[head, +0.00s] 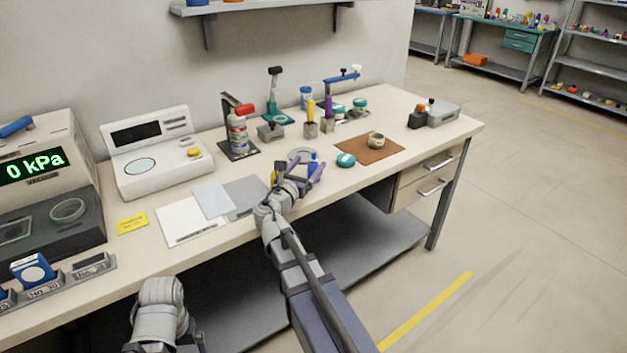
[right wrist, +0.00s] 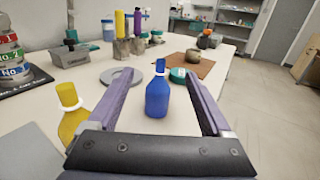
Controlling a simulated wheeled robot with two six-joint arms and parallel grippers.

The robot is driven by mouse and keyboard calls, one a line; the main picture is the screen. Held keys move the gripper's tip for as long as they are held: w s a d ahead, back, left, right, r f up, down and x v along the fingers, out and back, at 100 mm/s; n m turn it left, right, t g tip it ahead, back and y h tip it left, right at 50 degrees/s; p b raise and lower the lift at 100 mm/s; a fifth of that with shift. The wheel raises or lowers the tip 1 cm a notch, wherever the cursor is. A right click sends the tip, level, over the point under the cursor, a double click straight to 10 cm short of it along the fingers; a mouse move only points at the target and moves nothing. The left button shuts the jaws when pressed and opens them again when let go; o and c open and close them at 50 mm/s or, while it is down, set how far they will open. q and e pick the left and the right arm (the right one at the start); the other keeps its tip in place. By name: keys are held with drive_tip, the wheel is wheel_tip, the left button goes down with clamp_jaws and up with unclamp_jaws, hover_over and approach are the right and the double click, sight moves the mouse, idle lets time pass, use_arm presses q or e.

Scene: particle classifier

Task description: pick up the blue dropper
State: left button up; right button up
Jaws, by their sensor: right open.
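The blue dropper (right wrist: 157,98) stands upright on the table, a small blue bottle with a white collar and a blue top. In the head view the blue dropper (head: 313,158) shows only partly, behind my right gripper (head: 304,171). In the right wrist view my right gripper (right wrist: 160,76) is open, with its purple fingers on either side of the dropper. I see a gap to each finger, so it does not hold the dropper. Only a grey link of my left arm shows at the lower left of the head view; its gripper is out of view.
A yellow dropper (right wrist: 74,112) stands just left of the left finger. A grey ring (right wrist: 122,77) lies behind it. A teal lidded jar (head: 346,160) and a brown mat (head: 385,152) with a small pot (head: 376,140) lie to the right. Several bottles and holders stand behind.

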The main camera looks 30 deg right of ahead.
sight(311, 172)
wheel_tip(311, 172, down, 4)
drive_tip(key=b, duration=0.3)
drive_tip(key=shift+f, duration=0.2)
drive_tip(key=shift+w+d+r, duration=0.25)
drive_tip(key=shift+d+r, duration=0.05)
drive_tip(key=shift+r, duration=0.15)
drive_tip(key=shift+w+d+f, duration=0.15)
drive_tip(key=shift+d, duration=0.1)
drive_tip(key=x, duration=0.6)
drive_tip(key=shift+w+d, duration=0.1)
use_arm(q)
wheel_tip(311, 172, down, 4)
drive_tip(key=shift+r, duration=0.15)
use_arm(e)
clamp_jaws()
